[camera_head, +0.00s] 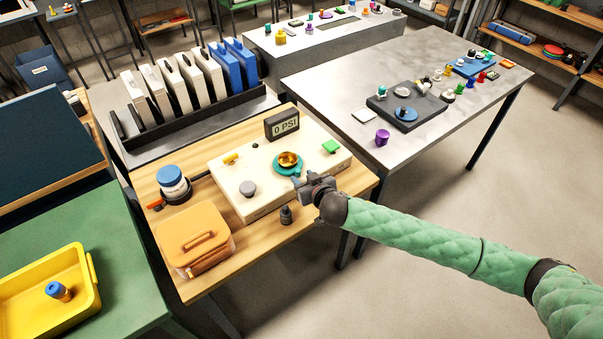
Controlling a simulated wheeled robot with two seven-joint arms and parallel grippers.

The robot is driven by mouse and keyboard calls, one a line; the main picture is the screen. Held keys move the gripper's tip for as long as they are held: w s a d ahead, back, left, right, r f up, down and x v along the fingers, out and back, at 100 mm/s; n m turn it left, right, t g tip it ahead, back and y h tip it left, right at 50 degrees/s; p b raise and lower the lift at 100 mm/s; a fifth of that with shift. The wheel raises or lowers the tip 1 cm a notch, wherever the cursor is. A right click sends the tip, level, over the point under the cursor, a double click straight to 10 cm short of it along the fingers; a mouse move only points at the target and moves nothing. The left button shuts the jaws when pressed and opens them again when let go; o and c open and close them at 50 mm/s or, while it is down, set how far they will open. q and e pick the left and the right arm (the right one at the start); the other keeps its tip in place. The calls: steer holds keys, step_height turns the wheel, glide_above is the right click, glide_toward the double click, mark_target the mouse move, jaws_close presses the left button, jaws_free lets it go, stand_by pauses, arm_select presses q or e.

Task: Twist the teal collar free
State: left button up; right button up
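The teal collar (279,170) sits around a brass-coloured round fitting (289,158) on a cream panel (225,165). The panel lies on a wooden table. My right gripper (297,183) reaches in from the right, and its fingertips are at the near edge of the collar. Whether they touch or grip the collar is too small to tell, and the finger gap is not clear. My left gripper is not in view.
A gauge reading 0 PSI (282,124) stands behind the collar. A grey knob (248,188), a green piece (331,147) and a yellow piece (231,158) are on the panel. A dark fitting (286,215) stands near my gripper. An orange case (195,240) is at the front left.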

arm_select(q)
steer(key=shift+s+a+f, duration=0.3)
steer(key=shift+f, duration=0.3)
arm_select(e)
steer(key=shift+x, duration=0.9)
jaws_close()
